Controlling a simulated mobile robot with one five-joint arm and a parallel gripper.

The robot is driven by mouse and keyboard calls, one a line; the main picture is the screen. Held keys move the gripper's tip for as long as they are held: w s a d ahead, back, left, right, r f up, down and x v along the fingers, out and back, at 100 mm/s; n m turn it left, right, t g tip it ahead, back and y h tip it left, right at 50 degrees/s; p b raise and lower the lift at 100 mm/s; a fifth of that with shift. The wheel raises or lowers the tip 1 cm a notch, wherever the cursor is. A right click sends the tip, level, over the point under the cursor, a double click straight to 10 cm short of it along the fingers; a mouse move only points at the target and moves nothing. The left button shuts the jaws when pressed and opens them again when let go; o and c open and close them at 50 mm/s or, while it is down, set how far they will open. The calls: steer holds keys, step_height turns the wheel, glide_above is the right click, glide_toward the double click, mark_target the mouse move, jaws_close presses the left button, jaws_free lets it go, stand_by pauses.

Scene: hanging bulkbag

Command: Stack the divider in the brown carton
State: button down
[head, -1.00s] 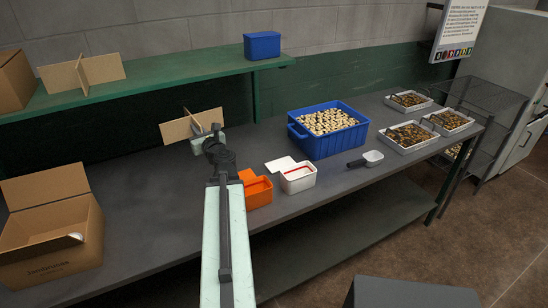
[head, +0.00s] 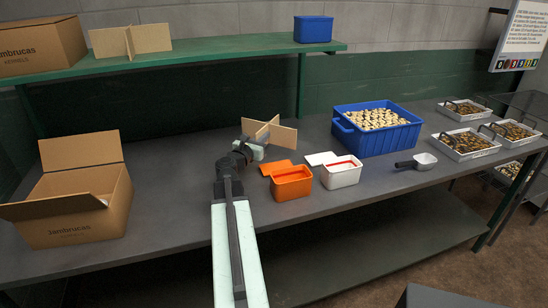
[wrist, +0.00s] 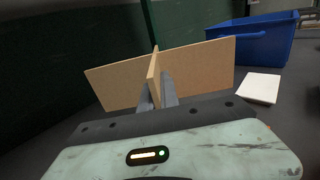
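The divider (head: 270,134), two crossed tan boards, is in my gripper (head: 254,142) above or on the back middle of the grey table. In the wrist view, my two grey fingers (wrist: 157,90) lie on either side of the near board of the divider (wrist: 205,68), closed on it. The divider looks upright; whether its bottom touches the table is hidden. The brown carton (head: 75,222) stands at the left of the table, well to the left of my gripper, with flaps open. A small pale item (head: 104,199) shows inside it.
An orange tub (head: 291,185) and white tub (head: 341,177) stand right of my gripper, a blue crate (head: 372,143) beyond. A scoop (head: 418,162) and trays (head: 466,145) are farther right. The shelf (head: 200,49) holds another divider (head: 131,41). Table between carton and gripper is clear.

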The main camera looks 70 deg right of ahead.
step_height(320, 180, down, 6)
steer(key=b, duration=0.4)
steer(key=shift+r, duration=0.4)
steer(key=shift+f, duration=0.25)
steer(key=c, duration=1.6)
jaws_free()
steer(key=shift+r, duration=0.1)
